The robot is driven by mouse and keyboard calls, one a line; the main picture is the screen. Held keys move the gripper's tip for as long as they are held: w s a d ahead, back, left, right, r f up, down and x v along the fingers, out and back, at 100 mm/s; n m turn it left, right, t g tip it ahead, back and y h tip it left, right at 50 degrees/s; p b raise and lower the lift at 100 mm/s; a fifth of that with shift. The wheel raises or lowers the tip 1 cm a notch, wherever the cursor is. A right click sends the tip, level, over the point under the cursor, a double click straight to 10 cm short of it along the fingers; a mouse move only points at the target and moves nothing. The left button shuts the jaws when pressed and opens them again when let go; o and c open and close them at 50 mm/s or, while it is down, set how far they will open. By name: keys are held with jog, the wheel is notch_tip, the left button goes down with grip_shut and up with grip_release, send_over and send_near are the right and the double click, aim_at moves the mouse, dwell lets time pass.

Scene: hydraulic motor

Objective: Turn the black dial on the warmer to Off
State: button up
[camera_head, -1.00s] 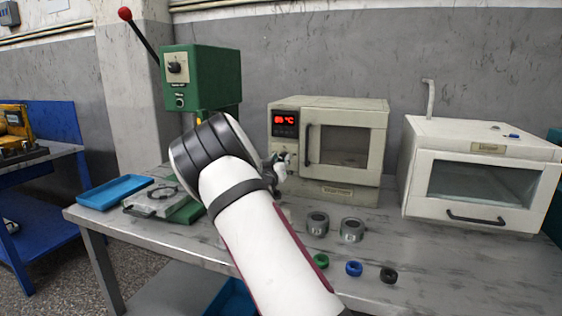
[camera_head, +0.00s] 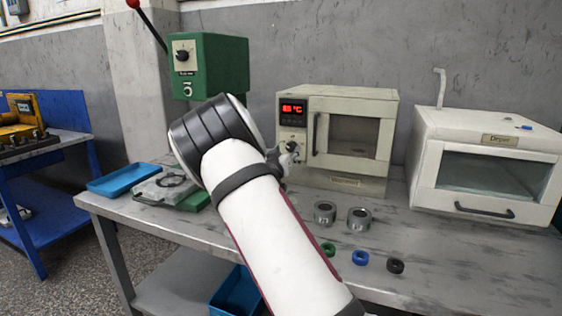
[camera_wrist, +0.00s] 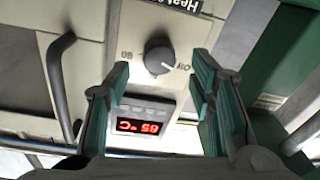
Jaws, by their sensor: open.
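The warmer (camera_head: 348,140) is a cream box oven with a closed windowed door and a red display (camera_head: 292,107) on its left panel. In the wrist view, which shows the panel upside down, the display (camera_wrist: 139,126) reads 65 °C. The round black dial (camera_wrist: 158,58) sits on the panel, with a white mark toward its lower right in that view and small labels on either side. My gripper (camera_wrist: 160,75) is open and empty, its green-padded fingers either side of the dial's line; contact is not visible. In the head view my gripper (camera_head: 286,156) is at the panel and partly hides the dial.
The warmer's door handle (camera_wrist: 60,85) stands out beside one finger. A dryer (camera_head: 490,165) stands to the right, a green press (camera_head: 208,68) to the left. Metal cylinders (camera_head: 325,211) and small coloured rings (camera_head: 360,258) lie on the table in front.

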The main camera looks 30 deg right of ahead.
jog(key=v, duration=0.9)
jog(key=shift+s+a, duration=0.25)
jog(key=shift+s, duration=0.05)
jog(key=shift+f, duration=0.15)
